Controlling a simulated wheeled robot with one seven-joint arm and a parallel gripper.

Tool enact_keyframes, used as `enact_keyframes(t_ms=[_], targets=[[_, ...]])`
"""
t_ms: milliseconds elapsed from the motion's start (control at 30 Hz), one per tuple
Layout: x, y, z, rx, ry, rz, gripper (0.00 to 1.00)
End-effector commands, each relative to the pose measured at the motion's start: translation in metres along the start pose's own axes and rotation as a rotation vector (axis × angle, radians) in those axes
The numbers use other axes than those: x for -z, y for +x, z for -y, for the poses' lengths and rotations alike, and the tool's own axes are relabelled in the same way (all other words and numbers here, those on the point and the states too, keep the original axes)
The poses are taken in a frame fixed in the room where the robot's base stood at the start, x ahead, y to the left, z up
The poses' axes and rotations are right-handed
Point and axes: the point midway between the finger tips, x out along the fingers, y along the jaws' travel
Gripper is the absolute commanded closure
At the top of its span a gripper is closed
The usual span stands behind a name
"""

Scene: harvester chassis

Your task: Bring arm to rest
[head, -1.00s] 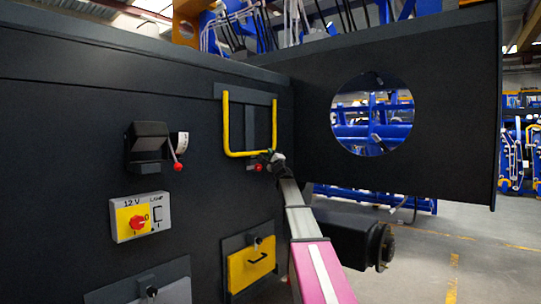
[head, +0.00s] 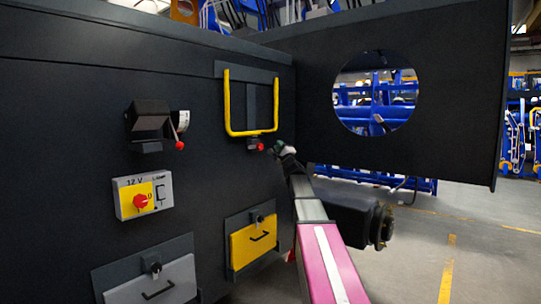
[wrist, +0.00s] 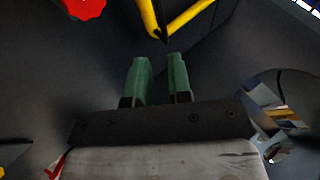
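My gripper (head: 278,148) is at the end of my pink and grey arm in the head view, a little below and right of the yellow U-shaped handle (head: 228,108). In the wrist view its two green fingers (wrist: 159,80) stand apart with nothing between them. The yellow handle (wrist: 150,18) shows beyond the fingertips, and a red knob (wrist: 82,8) is at the top left. In the head view this small red knob (head: 261,147) sits under the handle, just left of my gripper. I see no contact between them.
The dark chassis panel carries a lever with a red ball (head: 180,145), a 12 V switch box (head: 143,196), a yellow drawer (head: 253,245) and a grey drawer (head: 152,282). A dark cylinder (head: 355,222) juts out behind my arm. The floor at right is clear.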

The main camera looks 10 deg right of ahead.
Motion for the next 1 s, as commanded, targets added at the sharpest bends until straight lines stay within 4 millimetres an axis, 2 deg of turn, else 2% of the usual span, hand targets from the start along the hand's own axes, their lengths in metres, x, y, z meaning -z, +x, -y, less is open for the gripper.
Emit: enact_keyframes(t_ms=[167, 267, 467, 567, 700, 867, 1000], targets=[[-0.017, -0.02, -0.029, -0.061, -0.061, 0.055, 0.81], [-0.036, -0.043, -0.062, -0.136, -0.131, 0.121, 0.81], [-0.079, -0.107, -0.144, -0.343, -0.289, 0.302, 0.81], [-0.099, -0.149, -0.188, -0.469, -0.366, 0.405, 0.81], [-0.123, -0.216, -0.245, -0.661, -0.462, 0.554, 0.81], [-0.141, -0.301, -0.299, -0.899, -0.56, 0.718, 0.81], [-0.149, -0.381, -0.333, -1.122, -0.641, 0.857, 0.81]])
